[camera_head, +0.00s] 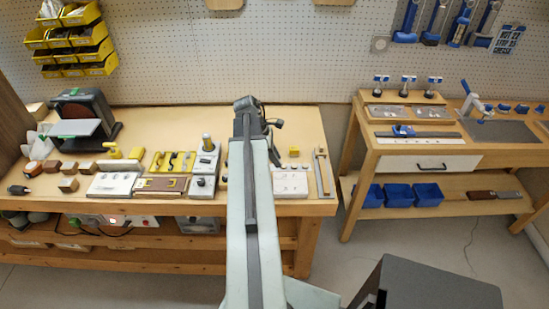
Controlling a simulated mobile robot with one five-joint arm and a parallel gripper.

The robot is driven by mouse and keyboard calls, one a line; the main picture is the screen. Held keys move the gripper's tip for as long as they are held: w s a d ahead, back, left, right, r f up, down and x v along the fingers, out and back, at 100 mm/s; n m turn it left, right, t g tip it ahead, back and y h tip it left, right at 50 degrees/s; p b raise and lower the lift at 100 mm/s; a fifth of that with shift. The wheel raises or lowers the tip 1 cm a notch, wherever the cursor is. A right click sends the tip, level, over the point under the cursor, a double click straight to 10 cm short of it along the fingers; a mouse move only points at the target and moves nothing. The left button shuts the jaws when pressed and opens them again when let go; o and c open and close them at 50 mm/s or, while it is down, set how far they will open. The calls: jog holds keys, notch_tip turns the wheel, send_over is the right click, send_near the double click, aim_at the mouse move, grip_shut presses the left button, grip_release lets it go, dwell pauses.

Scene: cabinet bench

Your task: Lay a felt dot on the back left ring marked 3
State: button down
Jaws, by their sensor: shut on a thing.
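My pale arm reaches straight up the middle of the view to the bench (150,118), and its dark end is over the back of the bench. My gripper's fingers are hidden behind the arm, and so is anything between them. A white plate (291,184) with small marks lies just right of the arm. Another pale plate (112,184) with small marks lies at the front left. The marks are too small to read, so I cannot tell which is the ring marked 3. I cannot make out a felt dot.
A sander (84,112), wooden blocks (68,185), a yellow-slotted rack (173,162) and a grey fixture (205,165) stand left of the arm. A long metal-and-wood tool (323,172) lies right of the white plate. The bench's back right is clear. A second bench (395,160) stands at right.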

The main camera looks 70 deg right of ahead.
aim_at(280, 176)
jog(key=shift+w+d+f, duration=0.1)
jog(key=shift+f, duration=0.5)
jog(key=shift+r, duration=0.15)
notch_tip(280, 176, down, 6)
jog(key=b, duration=0.5)
jog(key=shift+r+b, duration=0.25)
jog(key=shift+b, duration=0.05)
jog(key=shift+f, duration=0.2)
dwell(0.4)
jog(key=c, duration=1.1)
grip_release()
jog(key=shift+o, duration=0.4)
jog(key=shift+o, duration=0.9)
